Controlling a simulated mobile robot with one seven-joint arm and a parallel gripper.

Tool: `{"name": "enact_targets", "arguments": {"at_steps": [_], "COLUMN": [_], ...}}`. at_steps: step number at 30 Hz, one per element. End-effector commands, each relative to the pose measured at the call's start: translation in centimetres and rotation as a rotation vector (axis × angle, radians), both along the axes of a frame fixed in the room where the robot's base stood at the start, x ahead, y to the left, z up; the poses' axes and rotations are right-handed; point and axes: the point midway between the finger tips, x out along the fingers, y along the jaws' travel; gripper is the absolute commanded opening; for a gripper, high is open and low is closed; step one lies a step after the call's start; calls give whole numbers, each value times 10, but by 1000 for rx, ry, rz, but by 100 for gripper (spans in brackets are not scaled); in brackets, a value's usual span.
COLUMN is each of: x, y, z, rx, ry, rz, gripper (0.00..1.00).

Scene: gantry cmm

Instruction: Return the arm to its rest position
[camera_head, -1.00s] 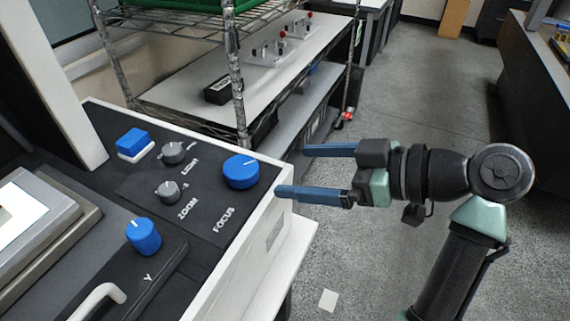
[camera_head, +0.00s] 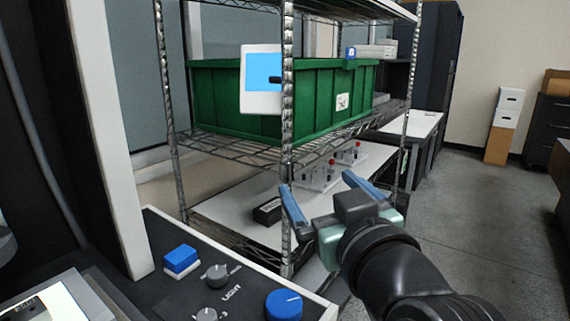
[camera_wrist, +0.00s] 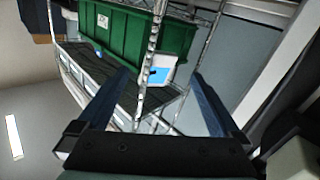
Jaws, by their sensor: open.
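My gripper (camera_head: 322,190) is in the lower middle of the head view, with its two blue fingers spread apart and nothing between them. It points toward the wire shelf rack (camera_head: 287,130), in front of the rack's right part. In the wrist view my gripper (camera_wrist: 165,85) also shows open and empty, with the rack's post (camera_wrist: 149,65) seen between and beyond the fingers. My arm reaches in from the lower right of the head view. I cannot tell whether the fingers touch the rack; they look apart from it.
A control panel with a large blue knob (camera_head: 284,304) and a blue button (camera_head: 181,259) lies at the lower left. A green bin (camera_head: 222,98) sits on the rack. A black block (camera_head: 268,211) lies on the lower shelf. Open floor (camera_head: 460,220) is at the right.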

Motion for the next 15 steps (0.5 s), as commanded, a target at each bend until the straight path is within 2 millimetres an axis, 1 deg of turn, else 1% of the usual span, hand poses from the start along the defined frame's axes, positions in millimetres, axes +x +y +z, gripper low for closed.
{"name": "enact_targets", "arguments": {"at_steps": [1,2,3,5,6,8,9,10,11,12,14,15], "x": [-12,-20,-35,-61,-82,-116,-142,-161,-153,-151,-150,-150], "y": [15,19,25,35,41,49,54,57,54,52,52,52], "z": [37,57,84,120,143,172,190,202,225,241,261,273], "rx": [26,47,77,121,151,195,226,248,242,239,237,237], "ry": [-127,-201,-300,-445,-541,-681,-773,-842,-820,-812,-810,-810], "rz": [-45,-73,-103,-129,-140,-144,-143,-139,-148,-150,-150,-150], "gripper": [100,100,100,100,100,100,100,100,100,100,100,100]}}
